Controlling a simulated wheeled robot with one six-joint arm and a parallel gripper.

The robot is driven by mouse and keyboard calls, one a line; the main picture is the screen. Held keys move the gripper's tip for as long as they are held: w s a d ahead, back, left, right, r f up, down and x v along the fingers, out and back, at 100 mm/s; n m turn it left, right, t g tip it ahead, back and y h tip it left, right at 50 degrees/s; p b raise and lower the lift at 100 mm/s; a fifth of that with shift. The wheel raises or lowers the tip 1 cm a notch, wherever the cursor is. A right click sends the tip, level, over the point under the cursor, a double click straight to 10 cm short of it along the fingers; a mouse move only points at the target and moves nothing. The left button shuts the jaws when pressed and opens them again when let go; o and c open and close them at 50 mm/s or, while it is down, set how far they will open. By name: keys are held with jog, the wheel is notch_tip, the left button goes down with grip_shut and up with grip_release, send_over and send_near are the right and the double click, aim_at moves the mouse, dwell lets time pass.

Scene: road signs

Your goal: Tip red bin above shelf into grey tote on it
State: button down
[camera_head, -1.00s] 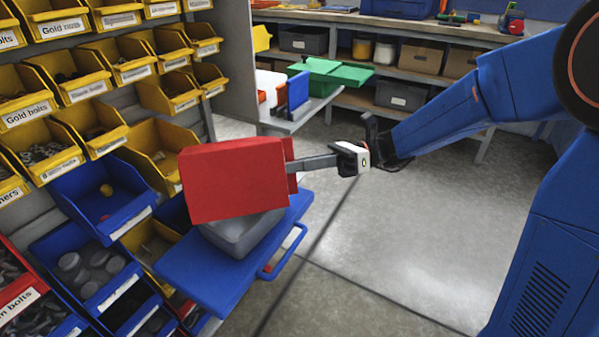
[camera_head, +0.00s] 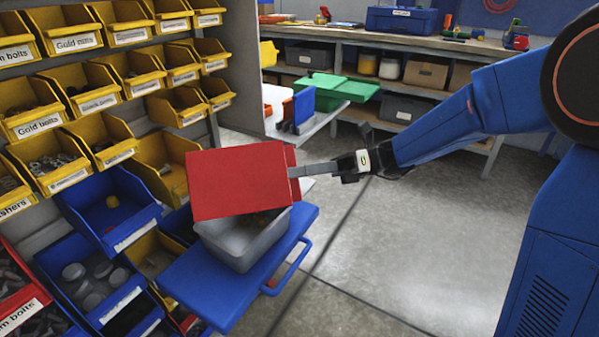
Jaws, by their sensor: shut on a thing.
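The red bin (camera_head: 238,182) is tilted over the grey tote, its flat red face toward the camera. My gripper (camera_head: 312,170) is shut on the bin's right edge. The grey tote (camera_head: 236,243) stands on the blue shelf (camera_head: 205,285), directly below the bin. Some brownish contents show inside the tote under the bin's lower edge. The bin hides the tote's back part, and I cannot see into the bin. I cannot tell whether the bin touches the tote's rim.
Racks of yellow bins (camera_head: 90,95) and blue bins (camera_head: 110,215) stand close on the left. A blue handle (camera_head: 290,268) sticks out from the shelf's right side. A side shelf with a green bin (camera_head: 338,90) is behind. The floor (camera_head: 420,235) at right is clear.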

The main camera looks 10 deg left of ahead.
dwell(0.3)
dwell(0.9)
dwell(0.3)
